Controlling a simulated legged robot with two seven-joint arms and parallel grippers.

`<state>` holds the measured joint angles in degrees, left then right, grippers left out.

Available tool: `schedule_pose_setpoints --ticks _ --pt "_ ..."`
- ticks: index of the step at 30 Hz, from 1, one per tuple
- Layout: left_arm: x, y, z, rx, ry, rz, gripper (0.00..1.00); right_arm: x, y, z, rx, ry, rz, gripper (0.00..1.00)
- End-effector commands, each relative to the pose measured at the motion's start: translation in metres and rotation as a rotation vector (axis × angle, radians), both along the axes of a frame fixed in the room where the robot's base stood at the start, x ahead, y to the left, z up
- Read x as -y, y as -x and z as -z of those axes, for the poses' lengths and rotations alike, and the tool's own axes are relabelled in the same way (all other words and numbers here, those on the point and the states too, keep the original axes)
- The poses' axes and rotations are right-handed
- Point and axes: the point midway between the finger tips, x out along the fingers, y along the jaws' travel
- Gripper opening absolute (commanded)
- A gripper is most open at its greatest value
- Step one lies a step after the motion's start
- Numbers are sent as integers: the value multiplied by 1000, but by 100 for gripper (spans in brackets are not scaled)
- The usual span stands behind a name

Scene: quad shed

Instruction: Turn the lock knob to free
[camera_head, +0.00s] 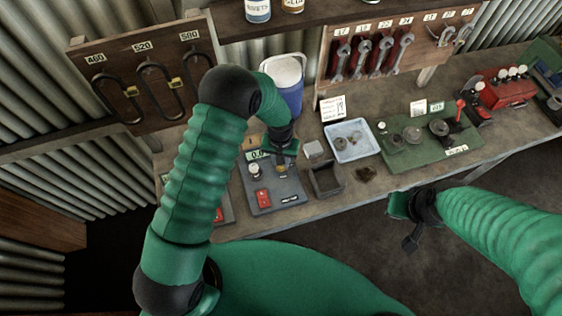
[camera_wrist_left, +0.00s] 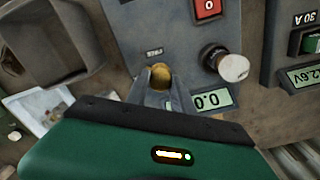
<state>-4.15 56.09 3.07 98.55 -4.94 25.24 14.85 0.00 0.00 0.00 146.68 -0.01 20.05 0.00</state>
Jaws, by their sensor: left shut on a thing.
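The lock knob is a small brass knob (camera_wrist_left: 160,76) on a grey control panel (camera_head: 272,196). In the left wrist view it sits between the fingers of my left gripper (camera_wrist_left: 158,88), which is shut on it. A small label (camera_wrist_left: 155,51) stands beside the knob; I cannot read it surely. In the head view my left gripper (camera_head: 284,156) reaches down onto the upper right of the panel and partly hides the knob. My right gripper (camera_head: 410,212) hangs in front of the bench, away from the panel; its jaw opening is unclear.
The panel also carries a white-capped knob (camera_wrist_left: 232,67), a red switch (camera_wrist_left: 208,8) and a display reading 0.0 (camera_wrist_left: 212,99). A dark open bin (camera_head: 326,182) stands right of the panel, near a blue tray (camera_head: 338,154). A blue-white container (camera_head: 284,85) stands behind.

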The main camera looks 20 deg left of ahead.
Motion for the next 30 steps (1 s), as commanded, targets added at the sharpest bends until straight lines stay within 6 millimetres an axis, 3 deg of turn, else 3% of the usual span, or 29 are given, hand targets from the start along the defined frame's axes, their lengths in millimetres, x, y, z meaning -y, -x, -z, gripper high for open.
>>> schedule_pose_setpoints --ticks 18,30 --pt "-1 2 2 -6 3 577 0 0 0 23 0 0 0 0" --pt "-2 1 1 -7 3 837 0 0 0 27 0 0 0 0"
